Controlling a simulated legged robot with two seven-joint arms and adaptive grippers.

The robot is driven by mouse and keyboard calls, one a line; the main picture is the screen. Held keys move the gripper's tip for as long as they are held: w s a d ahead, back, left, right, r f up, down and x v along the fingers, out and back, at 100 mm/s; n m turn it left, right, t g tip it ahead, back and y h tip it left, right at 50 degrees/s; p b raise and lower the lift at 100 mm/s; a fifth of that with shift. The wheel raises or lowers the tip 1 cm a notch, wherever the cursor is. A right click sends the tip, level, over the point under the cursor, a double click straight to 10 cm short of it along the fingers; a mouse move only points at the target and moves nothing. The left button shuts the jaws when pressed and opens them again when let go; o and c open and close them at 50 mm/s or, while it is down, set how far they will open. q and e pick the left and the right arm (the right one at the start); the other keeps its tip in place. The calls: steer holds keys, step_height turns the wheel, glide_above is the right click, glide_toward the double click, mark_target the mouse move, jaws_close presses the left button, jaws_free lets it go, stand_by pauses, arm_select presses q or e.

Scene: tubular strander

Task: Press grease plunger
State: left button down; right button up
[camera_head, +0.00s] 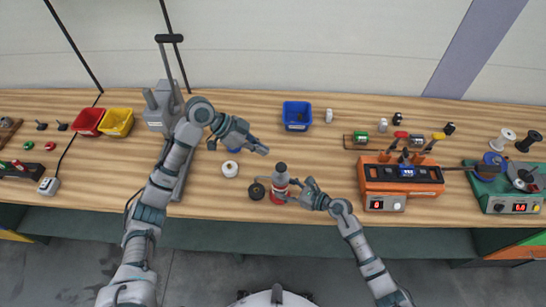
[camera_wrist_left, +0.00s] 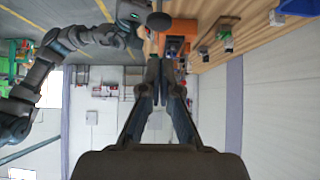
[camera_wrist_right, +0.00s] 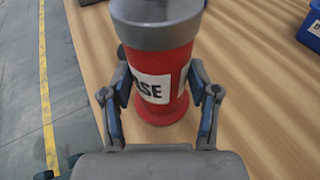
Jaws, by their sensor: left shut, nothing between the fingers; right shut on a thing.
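The red grease container (camera_head: 279,194) with a grey top stands on the wooden table near its front edge. In the right wrist view the red body (camera_wrist_right: 162,75) carries a white label, partly readable as "ASE", and its upper end is cut off. My right gripper (camera_head: 292,189) is shut on the red body, a finger on each side, and the container looks upright. My left gripper (camera_head: 265,150) is shut and empty, above and left of the container's top, apart from it. In the left wrist view its fingertips (camera_wrist_left: 156,62) meet; a dark round top shows beyond them.
A black round part (camera_head: 257,191) and a white roll (camera_head: 230,168) lie left of the container. An orange device (camera_head: 400,176) stands to the right. A blue bin (camera_head: 297,115) is behind. A grey machine (camera_head: 160,110) stands left, near my left arm.

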arm_select(q)
steer(key=v, duration=0.3)
steer(key=shift+a+r, duration=0.15)
steer(key=shift+r, duration=0.05)
stand_by(0.4)
step_height(320, 180, up, 3)
steer(key=shift+f, duration=0.15)
glide_above(284, 165)
steer(key=a, duration=0.3)
step_height(284, 165, down, 7)
steer(key=f, duration=0.3)
steer(key=shift+d+f, duration=0.1)
steer(key=shift+d, duration=0.2)
steer(key=shift+f, duration=0.45)
